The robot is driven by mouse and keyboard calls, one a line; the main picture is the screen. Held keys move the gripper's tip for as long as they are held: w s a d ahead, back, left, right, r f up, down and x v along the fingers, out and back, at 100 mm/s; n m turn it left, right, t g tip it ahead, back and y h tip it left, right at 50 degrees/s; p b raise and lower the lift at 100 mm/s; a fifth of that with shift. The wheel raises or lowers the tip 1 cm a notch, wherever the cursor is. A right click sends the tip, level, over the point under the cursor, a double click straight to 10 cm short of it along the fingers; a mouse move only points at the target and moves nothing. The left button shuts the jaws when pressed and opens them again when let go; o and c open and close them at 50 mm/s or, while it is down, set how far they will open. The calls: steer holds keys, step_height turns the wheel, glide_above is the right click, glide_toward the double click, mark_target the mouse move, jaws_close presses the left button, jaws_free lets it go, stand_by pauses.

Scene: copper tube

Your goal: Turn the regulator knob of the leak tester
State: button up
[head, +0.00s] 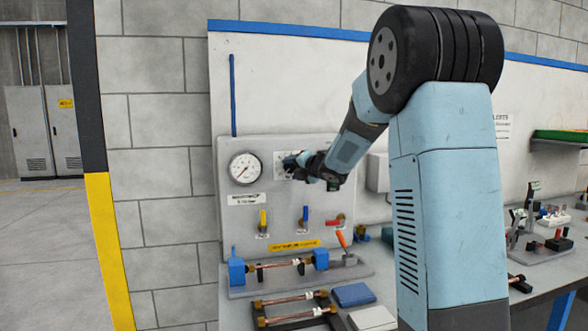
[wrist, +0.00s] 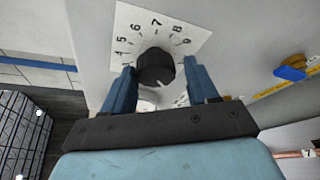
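The regulator knob (wrist: 155,68) is black and round, on a white numbered dial plate (wrist: 157,22) in the wrist view.
Below the gauge are a yellow valve handle (head: 263,218), a blue one (head: 305,214) and a red one (head: 334,223). A copper tube (head: 280,264) lies in a blue-ended fixture on the bench. Blue and white blocks lie in front.

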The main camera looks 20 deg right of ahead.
steer(key=shift+o, duration=1)
steer(key=shift+r, duration=0.1)
steer(key=shift+s+d+r, duration=0.1)
steer(key=v, duration=1.3)
steer(key=shift+s, duration=0.3)
